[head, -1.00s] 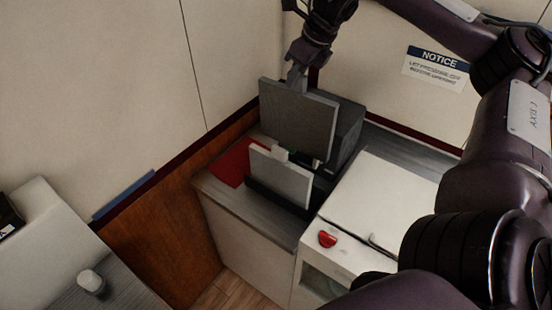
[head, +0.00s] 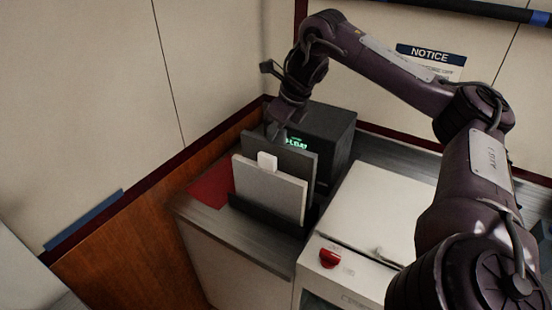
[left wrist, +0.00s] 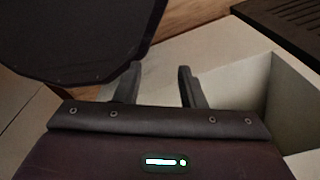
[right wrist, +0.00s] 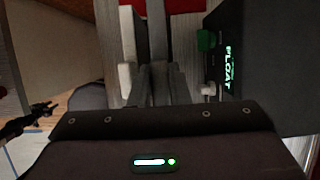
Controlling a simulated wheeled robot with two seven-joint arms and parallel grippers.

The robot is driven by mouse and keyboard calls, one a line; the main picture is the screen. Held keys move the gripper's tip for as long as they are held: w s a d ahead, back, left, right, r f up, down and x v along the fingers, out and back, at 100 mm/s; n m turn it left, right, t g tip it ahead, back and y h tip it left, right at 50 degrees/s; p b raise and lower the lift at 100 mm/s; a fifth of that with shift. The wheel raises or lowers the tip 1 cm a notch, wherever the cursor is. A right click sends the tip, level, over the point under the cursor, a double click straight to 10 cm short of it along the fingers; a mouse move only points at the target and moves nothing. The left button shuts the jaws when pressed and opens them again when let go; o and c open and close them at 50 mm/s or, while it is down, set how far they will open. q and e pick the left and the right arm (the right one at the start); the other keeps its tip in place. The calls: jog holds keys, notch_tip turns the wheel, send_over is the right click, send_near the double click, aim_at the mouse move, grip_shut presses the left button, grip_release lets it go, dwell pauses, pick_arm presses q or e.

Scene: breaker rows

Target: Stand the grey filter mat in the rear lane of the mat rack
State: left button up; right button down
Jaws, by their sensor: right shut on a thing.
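My right gripper (head: 275,132) is shut on the top edge of the dark grey filter mat (head: 296,160), which stands upright. In the right wrist view, the grey mat (right wrist: 157,30) runs between the fingers. A lighter mat (head: 268,192) with a white tab (head: 267,161) stands just in front of it in the black mat rack (head: 262,214). The lighter mat and the rack hide the grey mat's lower edge, so I cannot tell whether it rests in the rear lane. My left gripper (left wrist: 160,88) is open and empty; it is outside the head view.
A black box (head: 330,130) with a green lit display stands close behind the grey mat. A red sheet (head: 212,187) lies left of the rack. A white cabinet (head: 375,205) with a red knob (head: 330,258) stands to the right. A wall closes off the back.

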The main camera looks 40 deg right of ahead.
aim_at(278, 143)
jog(key=shift+f, duration=0.55)
notch_tip(278, 143, down, 4)
jog(key=b, duration=0.4)
jog(key=shift+f, duration=0.1)
jog(key=shift+s, duration=0.1)
jog(key=c, duration=1.4)
grip_release()
jog(key=shift+o, duration=0.2)
